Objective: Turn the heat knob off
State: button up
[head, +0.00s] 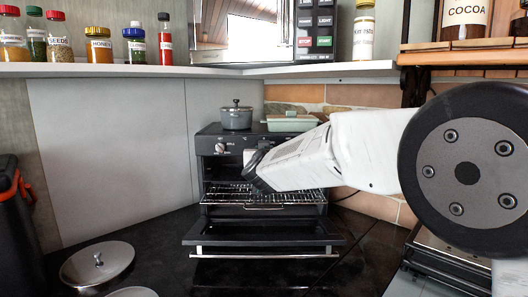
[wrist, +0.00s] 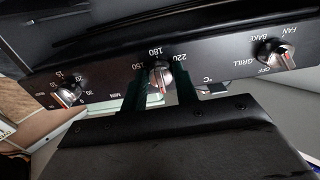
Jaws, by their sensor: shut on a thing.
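The black oven (head: 208,142) stands in the corner with its door (head: 265,232) dropped open and its wire rack showing. Its control panel (wrist: 110,72) appears upside down in the wrist view. The heat knob (wrist: 161,77) is the middle one, with 150, 180 and 220 printed around it. My gripper (wrist: 160,88) is shut on this knob, one dark finger on each side. In the head view my gripper (head: 254,172) reaches the panel from the right and hides the heat knob. The knob's exact pointer setting is hard to read.
A function knob (wrist: 276,54) and a timer knob (wrist: 67,94) flank the heat knob. A grey pot (head: 237,119) and a green dish (head: 291,123) sit on the oven. A pan lid (head: 97,264) lies on the counter at left. A shelf (head: 130,70) with jars hangs above.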

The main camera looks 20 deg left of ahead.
jog(key=shift+f, duration=0.15)
jog(key=o, duration=0.9)
jog(key=shift+o, duration=0.2)
jog(key=v, duration=0.8)
jog(key=shift+a, duration=0.1)
